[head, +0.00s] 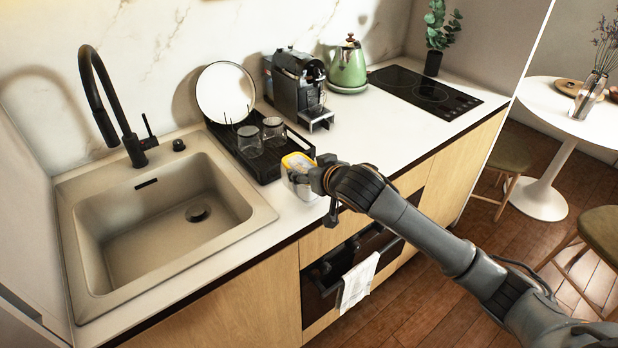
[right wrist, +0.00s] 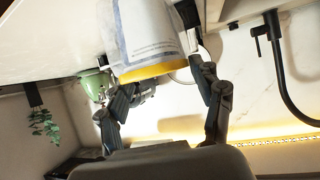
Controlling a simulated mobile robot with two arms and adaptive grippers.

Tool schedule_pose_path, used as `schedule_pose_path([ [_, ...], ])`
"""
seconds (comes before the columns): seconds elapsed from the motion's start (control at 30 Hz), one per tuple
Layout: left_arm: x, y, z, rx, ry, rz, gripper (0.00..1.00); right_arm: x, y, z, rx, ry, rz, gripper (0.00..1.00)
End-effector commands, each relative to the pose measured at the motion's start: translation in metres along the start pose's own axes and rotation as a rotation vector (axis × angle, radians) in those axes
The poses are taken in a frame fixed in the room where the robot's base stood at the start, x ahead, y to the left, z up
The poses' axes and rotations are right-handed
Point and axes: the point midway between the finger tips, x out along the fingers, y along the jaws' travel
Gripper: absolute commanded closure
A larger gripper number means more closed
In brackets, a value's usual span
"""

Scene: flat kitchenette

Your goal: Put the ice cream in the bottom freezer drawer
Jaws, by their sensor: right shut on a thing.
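The ice cream (head: 298,176) is a white tub with a yellow rim, at the counter's front edge in the head view. My right gripper (head: 318,175) is at its right side and shut on it. In the right wrist view the tub (right wrist: 147,40) sits between the two fingers (right wrist: 165,95), with its yellow rim toward the palm. I cannot tell whether the tub touches the counter. My left gripper is not in view. No freezer drawer can be made out.
A black dish rack (head: 236,150) with two glasses and a plate stands just behind the tub. The sink (head: 110,283) is to the left. A coffee machine (head: 290,85), green kettle (head: 347,68) and hob (head: 420,90) stand farther back. A towel (head: 357,283) hangs on the oven below.

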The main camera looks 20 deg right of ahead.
Motion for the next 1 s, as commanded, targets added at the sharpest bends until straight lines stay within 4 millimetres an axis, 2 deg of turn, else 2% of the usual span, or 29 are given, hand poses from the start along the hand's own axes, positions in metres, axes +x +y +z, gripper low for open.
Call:
schedule_pose_path([
  [0.13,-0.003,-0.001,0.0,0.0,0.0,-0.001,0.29,0.012,0.004,0.005,0.0,0.0,0.001,0.74],
  [0.33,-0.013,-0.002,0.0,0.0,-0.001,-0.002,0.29,0.022,0.003,0.027,-0.001,0.001,0.0,0.74],
  [0.73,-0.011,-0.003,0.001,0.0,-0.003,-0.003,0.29,0.026,0.003,0.034,0.0,0.002,-0.001,0.74],
  [0.77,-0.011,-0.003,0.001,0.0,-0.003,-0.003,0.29,0.026,0.003,0.034,-0.001,0.0,0.0,0.3],
  [0.8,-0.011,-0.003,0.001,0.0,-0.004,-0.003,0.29,0.026,0.003,0.034,-0.001,0.0,0.0,0.22],
  [0.87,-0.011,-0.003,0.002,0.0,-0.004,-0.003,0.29,0.026,0.003,0.034,-0.001,0.0,0.0,0.11],
  [1.0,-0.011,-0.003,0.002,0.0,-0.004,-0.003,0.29,0.025,0.003,0.034,-0.001,0.0,0.0,0.11],
])
